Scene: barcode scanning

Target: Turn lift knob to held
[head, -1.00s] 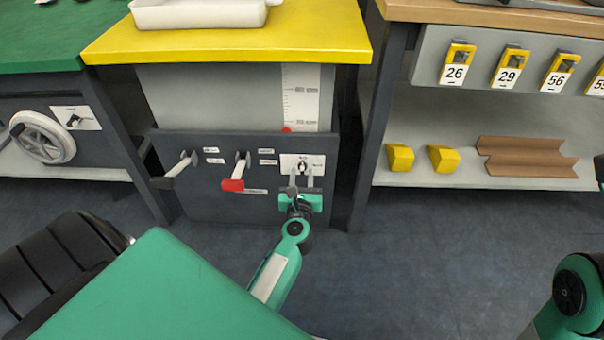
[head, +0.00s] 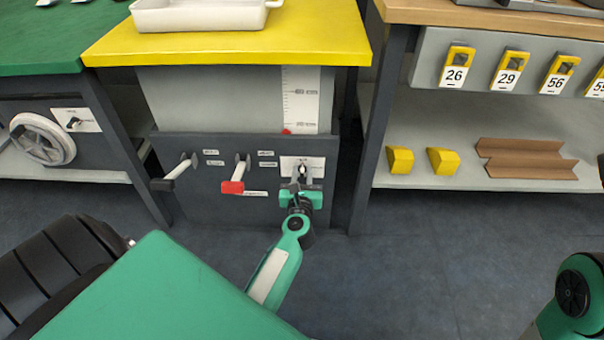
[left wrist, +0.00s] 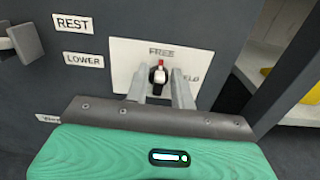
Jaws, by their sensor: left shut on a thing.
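The lift knob (left wrist: 158,76) is small and black, with a white and red mark at its top. It sits on a white plate (left wrist: 120,55) on the dark front panel of the yellow-topped table. Its red mark points up toward the word FREE; the second word, at the right, is partly hidden by a finger. My left gripper (left wrist: 168,88) is shut on the knob, one grey finger on each side. In the head view the left gripper (head: 301,186) is at the panel's lower right, covering part of the plate. My right gripper is not visible.
A white lever (head: 182,168) and a red-ended lever (head: 236,174) stick out of the panel to the left. A scale (head: 302,100) with a red marker is above. A white tray (head: 200,16) stands on the yellow tabletop (head: 230,48). Open floor lies to the right.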

